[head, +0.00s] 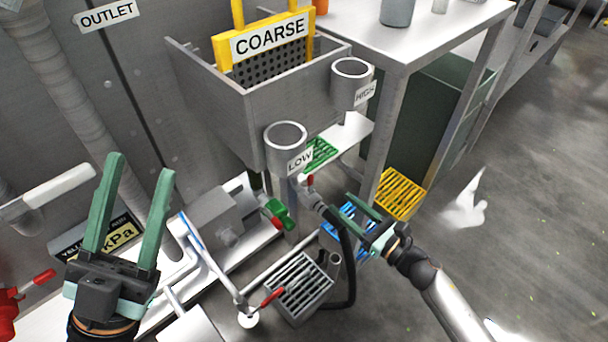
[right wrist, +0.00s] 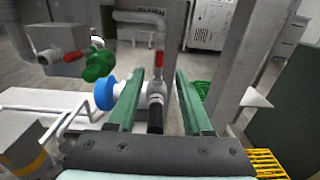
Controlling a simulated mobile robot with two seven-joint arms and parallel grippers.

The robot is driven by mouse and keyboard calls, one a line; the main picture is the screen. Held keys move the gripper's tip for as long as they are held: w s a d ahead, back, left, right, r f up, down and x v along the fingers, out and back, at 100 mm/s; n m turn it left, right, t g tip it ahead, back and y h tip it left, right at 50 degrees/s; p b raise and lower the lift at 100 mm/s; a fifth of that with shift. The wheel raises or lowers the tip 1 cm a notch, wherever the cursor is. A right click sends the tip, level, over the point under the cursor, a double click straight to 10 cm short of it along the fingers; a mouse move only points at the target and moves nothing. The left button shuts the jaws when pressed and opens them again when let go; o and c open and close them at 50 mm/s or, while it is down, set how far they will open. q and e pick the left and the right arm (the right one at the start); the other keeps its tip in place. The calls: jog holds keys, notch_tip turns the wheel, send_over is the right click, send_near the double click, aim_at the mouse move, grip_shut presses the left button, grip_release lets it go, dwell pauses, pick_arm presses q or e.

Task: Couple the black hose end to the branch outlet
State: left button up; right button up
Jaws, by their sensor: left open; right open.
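The black hose (head: 351,275) rises from beside a floor grate and bends up to a grey branch fitting (head: 316,201) with a red lever (head: 310,181). In the right wrist view, the black hose end (right wrist: 155,118) lies against the lower side of the grey fitting (right wrist: 156,90); I cannot tell whether they are locked together. My right gripper (head: 356,222) is open beside the hose, and its green fingers (right wrist: 160,74) stand either side of the fitting and hose end in that view. My left gripper (head: 140,164) is open and empty at the left.
A steel tank with a COARSE screen (head: 270,62) stands behind, with cups marked LOW (head: 286,140) and HIGH (head: 351,75). A green valve (head: 276,213), a grey grate (head: 299,284), a blue crate (head: 340,222) and a yellow crate (head: 402,193) are nearby.

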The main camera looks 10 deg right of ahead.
aim_at(312, 178)
jog(key=b+x, duration=0.2)
jog(key=x, duration=1)
jog(key=shift+w, duration=0.2)
jog(key=shift+r, duration=0.1)
jog(key=c, duration=0.8)
